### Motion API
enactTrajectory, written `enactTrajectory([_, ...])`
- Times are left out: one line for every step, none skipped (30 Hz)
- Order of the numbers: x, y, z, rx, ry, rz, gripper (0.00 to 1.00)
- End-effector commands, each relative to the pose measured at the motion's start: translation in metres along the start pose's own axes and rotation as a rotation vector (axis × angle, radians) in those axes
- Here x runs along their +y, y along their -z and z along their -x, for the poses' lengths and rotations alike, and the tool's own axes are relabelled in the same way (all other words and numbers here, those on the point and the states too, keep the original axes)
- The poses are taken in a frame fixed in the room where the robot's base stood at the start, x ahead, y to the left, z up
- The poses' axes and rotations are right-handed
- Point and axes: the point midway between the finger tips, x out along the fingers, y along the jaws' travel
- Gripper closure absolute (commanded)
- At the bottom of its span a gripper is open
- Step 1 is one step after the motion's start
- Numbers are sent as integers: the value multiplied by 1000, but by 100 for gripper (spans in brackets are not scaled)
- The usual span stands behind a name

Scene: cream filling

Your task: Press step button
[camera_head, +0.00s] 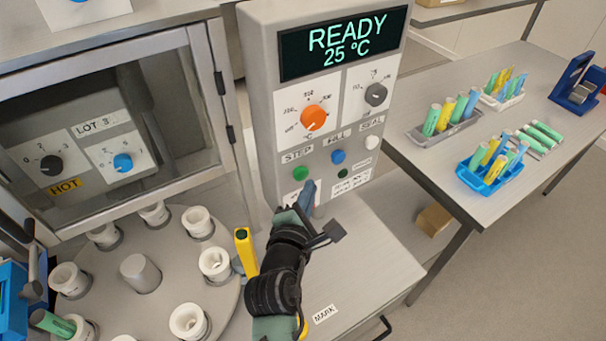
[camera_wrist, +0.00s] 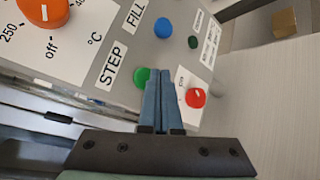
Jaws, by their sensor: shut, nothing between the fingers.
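The green STEP button (camera_head: 300,173) is on the lower left of the grey control panel (camera_head: 262,110), beside its STEP label. In the wrist view the green button (camera_wrist: 141,77) shows just left of my fingertips, partly covered by them. My gripper (camera_head: 309,186) is in front of the panel, its blue fingers together and empty. In the head view the fingertips appear just below and right of the green button. In the wrist view my gripper (camera_wrist: 160,72) points at the panel. I cannot tell whether the fingertips touch it.
The blue FILL button (camera_head: 338,156) and white SEAL button (camera_head: 372,142) are to the right. A red knob (camera_wrist: 195,98) is close right of my fingers. The display (camera_head: 343,42) reads READY 25 °C. A turntable (camera_head: 140,310) with white cups stands left.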

Motion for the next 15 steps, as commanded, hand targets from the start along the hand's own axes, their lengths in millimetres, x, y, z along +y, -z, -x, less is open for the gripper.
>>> enactTrajectory([0,0,0,0,0,0,100])
enactTrajectory([1,1,-1,0,0,0,100])
enactTrajectory([1,2,-2,1,0,0,100])
enactTrajectory([2,2,-2,1,-1,0,100])
enactTrajectory([2,3,-3,1,-1,0,100])
enactTrajectory([4,3,-4,0,-2,0,100])
enactTrajectory([4,4,-5,0,-2,0,100])
enactTrajectory([5,4,-6,0,-2,0,100])
enactTrajectory([5,4,-6,0,-2,1,100])
enactTrajectory([5,4,-6,0,-1,1,100])
enactTrajectory([5,4,-6,0,-1,1,100])
enactTrajectory([5,4,-6,0,-1,0,100])
enactTrajectory([5,4,-6,0,-1,0,100])
enactTrajectory([5,4,-6,0,-1,0,100])
enactTrajectory([5,4,-6,0,0,0,100])
